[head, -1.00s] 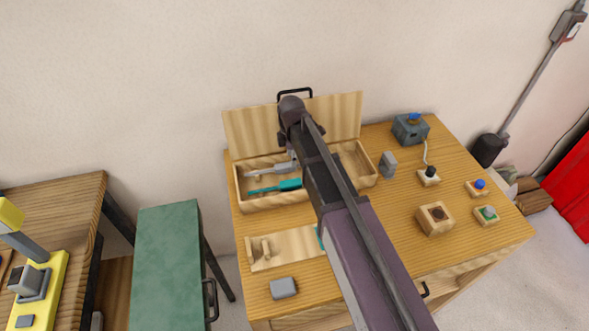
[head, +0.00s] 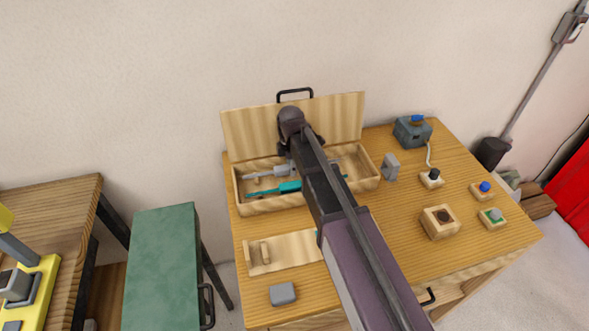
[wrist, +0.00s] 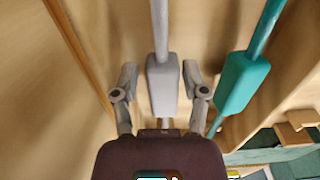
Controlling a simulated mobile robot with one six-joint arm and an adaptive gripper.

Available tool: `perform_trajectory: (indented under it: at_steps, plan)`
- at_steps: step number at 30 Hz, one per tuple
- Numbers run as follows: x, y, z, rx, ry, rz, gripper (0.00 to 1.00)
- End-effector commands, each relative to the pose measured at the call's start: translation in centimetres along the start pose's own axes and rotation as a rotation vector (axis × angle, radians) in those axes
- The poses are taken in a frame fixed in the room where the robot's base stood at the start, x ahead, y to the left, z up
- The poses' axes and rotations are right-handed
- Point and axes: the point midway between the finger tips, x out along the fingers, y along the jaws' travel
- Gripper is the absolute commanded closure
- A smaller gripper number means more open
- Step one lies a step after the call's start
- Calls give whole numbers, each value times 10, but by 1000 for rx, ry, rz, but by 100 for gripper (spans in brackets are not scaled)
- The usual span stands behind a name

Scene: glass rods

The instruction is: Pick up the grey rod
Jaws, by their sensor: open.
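The grey rod (wrist: 162,85) has a thick block-like grip and a thin shaft. In the wrist view its grip lies between the two open fingers of my gripper (wrist: 161,85), with a gap on each side. In the head view the grey rod (head: 268,173) lies in the wooden box (head: 270,205), partly hidden by my arm. My gripper is over the box there, its fingertips mostly hidden. A teal rod (head: 288,188) lies beside the grey one, nearer the box's front; in the wrist view the teal rod (wrist: 242,80) is right of my fingers.
The box's raised lid (head: 250,130) stands behind my gripper. A wooden tray (head: 285,252) and a grey block (head: 283,294) are in front of the box. Several button blocks and a switch box (head: 412,132) stand at the right of the table.

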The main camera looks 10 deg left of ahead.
Motion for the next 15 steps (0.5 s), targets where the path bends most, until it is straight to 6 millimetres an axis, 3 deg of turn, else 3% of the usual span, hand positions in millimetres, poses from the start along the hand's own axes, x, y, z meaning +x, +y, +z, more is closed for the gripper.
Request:
perform_trajectory:
  at_steps: [5,10,15]
  plan:
    - [0,0,0,0,0,0,46]
    - [0,0,0,0,0,0,96]
    - [0,0,0,0,0,1,100]
